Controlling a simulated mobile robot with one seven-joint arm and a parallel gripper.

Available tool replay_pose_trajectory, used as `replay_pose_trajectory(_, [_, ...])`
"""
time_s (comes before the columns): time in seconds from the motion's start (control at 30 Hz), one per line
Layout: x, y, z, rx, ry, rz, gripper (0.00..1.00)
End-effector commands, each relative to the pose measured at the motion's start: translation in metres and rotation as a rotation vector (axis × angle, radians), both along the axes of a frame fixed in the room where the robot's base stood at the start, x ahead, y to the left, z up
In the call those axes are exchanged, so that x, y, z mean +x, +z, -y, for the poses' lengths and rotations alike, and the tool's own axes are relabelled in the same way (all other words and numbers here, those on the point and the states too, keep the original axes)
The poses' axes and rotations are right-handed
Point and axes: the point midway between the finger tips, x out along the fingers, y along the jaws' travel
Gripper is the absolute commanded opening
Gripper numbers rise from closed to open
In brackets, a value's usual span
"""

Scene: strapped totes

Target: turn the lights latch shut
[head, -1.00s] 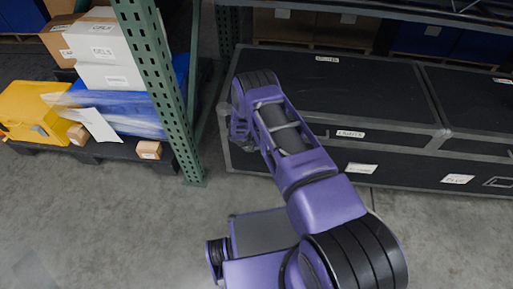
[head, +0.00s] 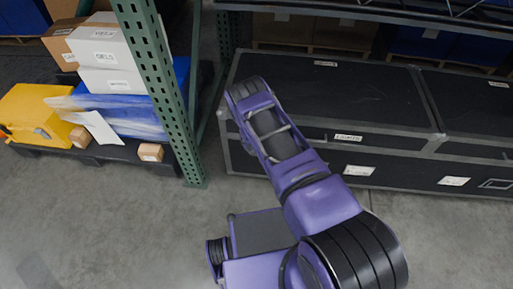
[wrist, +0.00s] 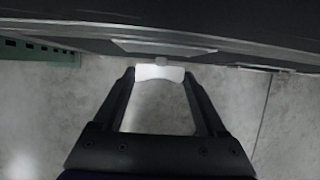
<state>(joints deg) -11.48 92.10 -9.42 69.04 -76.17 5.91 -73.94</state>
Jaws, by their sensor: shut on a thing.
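The black case (head: 330,90) has grey metal edges and a white label reading LIGHTS (head: 348,137) on its front. My arm reaches over its left front, hiding the latch and my gripper in the head view. In the wrist view my gripper (wrist: 160,77) is shut on a pale, wide latch tab (wrist: 160,72), with a fingertip at each end of it. A small grey knob joins the tab to the case edge, below a flat plate (wrist: 165,48). I cannot tell the latch's exact angle.
A second black case (head: 480,100) adjoins on the right. A green rack post (head: 160,90) stands left of my arm. Further left, a pallet holds a yellow case (head: 35,115), white boxes (head: 108,50) and a blue wrapped load. The concrete floor in front is clear.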

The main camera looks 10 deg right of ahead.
Motion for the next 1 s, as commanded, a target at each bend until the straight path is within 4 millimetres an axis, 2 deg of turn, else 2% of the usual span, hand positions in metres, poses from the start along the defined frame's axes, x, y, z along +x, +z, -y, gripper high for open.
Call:
replay_pose_trajectory(0.03, [-0.0028, 0.0058, 0.0047, 0.007, -0.002, 0.002, 0.19])
replay_pose_trajectory(0.7, [-0.0024, 0.0022, 0.0040, 0.083, 0.003, 0.024, 0.19])
replay_pose_trajectory(0.73, [-0.0024, 0.0022, 0.0040, 0.083, 0.003, 0.024, 0.79])
replay_pose_trajectory(0.87, [-0.0021, 0.0024, 0.0032, 0.084, 0.005, 0.025, 1.00])
replay_pose_trajectory(1.0, [-0.0018, 0.0023, 0.0023, 0.085, 0.005, 0.025, 1.00])
